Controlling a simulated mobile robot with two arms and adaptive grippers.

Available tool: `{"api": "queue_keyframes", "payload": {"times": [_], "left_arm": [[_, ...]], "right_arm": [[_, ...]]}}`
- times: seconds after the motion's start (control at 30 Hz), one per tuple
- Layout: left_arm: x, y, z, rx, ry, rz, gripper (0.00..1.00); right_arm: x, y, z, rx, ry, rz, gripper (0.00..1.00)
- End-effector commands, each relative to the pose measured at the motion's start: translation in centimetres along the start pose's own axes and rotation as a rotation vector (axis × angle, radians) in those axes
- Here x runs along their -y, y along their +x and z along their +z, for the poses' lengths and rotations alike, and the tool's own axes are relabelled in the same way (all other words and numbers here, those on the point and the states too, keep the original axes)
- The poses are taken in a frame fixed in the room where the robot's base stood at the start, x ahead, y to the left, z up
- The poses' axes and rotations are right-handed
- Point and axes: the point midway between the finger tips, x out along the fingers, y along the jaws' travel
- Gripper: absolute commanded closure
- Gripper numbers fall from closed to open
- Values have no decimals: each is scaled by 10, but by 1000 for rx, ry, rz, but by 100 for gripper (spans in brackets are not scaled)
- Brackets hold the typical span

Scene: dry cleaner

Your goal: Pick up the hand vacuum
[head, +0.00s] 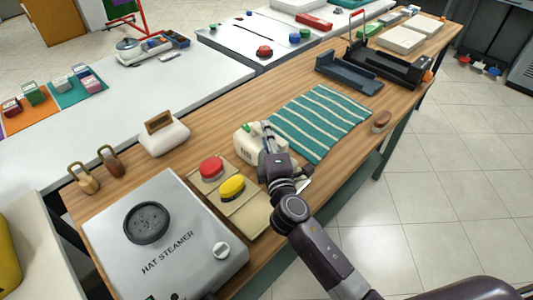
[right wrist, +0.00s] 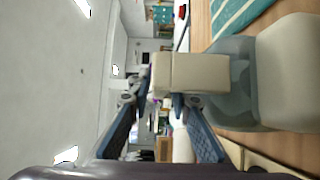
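The hand vacuum (head: 246,142) is a cream body with a green detail on top. It lies on the wooden counter beside the lower left corner of a striped towel. My right gripper (head: 266,138) is at its right side and hides part of it. In the right wrist view the vacuum's cream handle (right wrist: 190,73) and grey-and-cream body (right wrist: 285,75) are close. The right gripper's two blue-padded fingers (right wrist: 163,98) are apart, with the handle at their tips. I cannot tell whether they touch it. My left gripper is not in view.
The teal striped towel (head: 320,120) lies behind the vacuum. A white iron-like block with a wooden handle (head: 163,135) stands left. A brown oval object (head: 381,122) sits near the counter edge.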

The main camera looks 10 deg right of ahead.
Motion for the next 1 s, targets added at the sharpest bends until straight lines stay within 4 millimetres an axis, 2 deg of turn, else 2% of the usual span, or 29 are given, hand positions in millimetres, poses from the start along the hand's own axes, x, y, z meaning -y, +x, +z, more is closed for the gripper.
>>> {"api": "queue_keyframes", "payload": {"times": [0.03,0.17,0.83,1.0], "left_arm": [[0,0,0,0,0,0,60],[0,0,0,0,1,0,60],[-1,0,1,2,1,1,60],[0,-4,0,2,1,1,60]], "right_arm": [[0,0,0,0,0,0,88],[0,0,0,0,0,0,100],[-4,0,-1,-2,1,5,100],[-13,0,-1,-2,1,7,100]]}}
